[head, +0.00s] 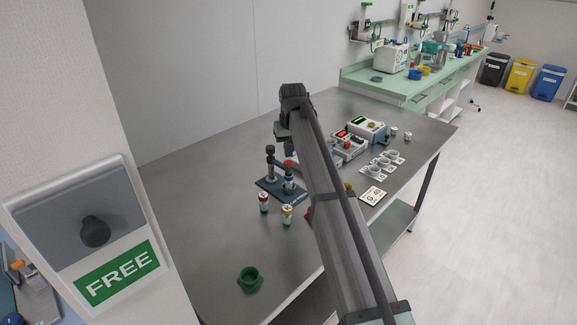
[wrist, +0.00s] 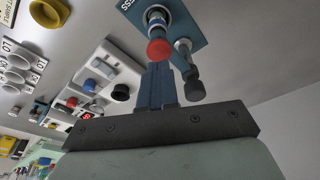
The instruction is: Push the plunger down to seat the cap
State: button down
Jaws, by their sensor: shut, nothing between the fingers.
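The press has a blue base (head: 268,188) on the steel table, and the base also shows in the wrist view (wrist: 188,22). Its plunger has a red top (wrist: 159,50), which also shows in the head view (head: 288,164). A dark post with a black knob (wrist: 194,88) stands beside it; it also shows in the head view (head: 270,150). My gripper (wrist: 158,68) is shut and empty, with its fingertips close to the red top. I cannot tell whether they touch. The cap under the plunger cannot be made out.
A green cup (head: 249,281) is near the front edge. Control boxes (head: 366,130) and white cup holders (head: 384,164) stand to the right. The left of the table is clear.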

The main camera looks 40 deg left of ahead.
jog(key=v, duration=0.3)
jog(key=a+v, duration=0.1)
jog(key=v, duration=0.1)
jog(key=shift+w+r, duration=0.2)
jog(key=shift+w, duration=0.05)
dwell(0.6)
